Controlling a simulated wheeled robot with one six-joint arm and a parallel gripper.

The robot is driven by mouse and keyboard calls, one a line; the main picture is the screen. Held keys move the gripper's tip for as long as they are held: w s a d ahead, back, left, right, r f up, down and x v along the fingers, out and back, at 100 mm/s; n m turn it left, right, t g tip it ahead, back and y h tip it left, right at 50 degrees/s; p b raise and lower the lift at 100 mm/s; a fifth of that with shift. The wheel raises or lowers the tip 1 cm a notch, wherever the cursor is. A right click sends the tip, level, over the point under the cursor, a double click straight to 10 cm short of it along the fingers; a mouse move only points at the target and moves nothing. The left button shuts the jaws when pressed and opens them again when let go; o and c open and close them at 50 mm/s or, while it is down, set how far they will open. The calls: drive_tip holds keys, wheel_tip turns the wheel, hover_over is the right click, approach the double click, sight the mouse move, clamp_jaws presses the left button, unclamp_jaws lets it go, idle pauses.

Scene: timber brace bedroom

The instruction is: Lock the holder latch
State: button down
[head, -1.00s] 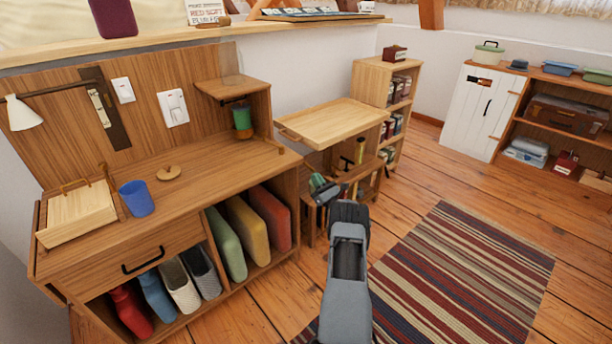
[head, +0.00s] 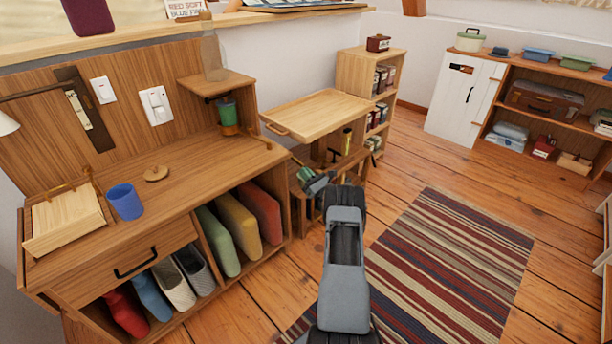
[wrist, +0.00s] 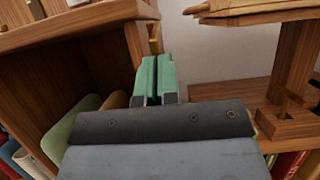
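No part is clearly recognisable as the holder latch. A dark wall strip with a pale metal slide plate (head: 80,110) is on the desk's back panel. A green cup-like thing (head: 228,112) sits in a dark bracket under the small corner shelf (head: 228,82). My gripper (head: 314,182) is in front of the desk's right end, apart from both. In the wrist view its two green fingers (wrist: 157,76) lie side by side, shut with nothing seen between them. They point toward the desk's wooden end and a small brass-coloured piece (wrist: 154,36).
A tilted-looking wooden tray top (head: 318,108) stands on a low stand right of the desk. A blue cup (head: 125,201), a wooden lid (head: 156,173) and a slanted box (head: 66,221) are on the desk. The striped rug (head: 450,255) and floor at right are open.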

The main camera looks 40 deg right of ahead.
drive_tip(key=s+f, duration=0.6)
drive_tip(key=f, duration=0.4)
drive_tip(key=shift+s+d+f+b, duration=0.15)
drive_tip(key=shift+s+d+b, duration=0.15)
drive_tip(key=shift+d, duration=0.05)
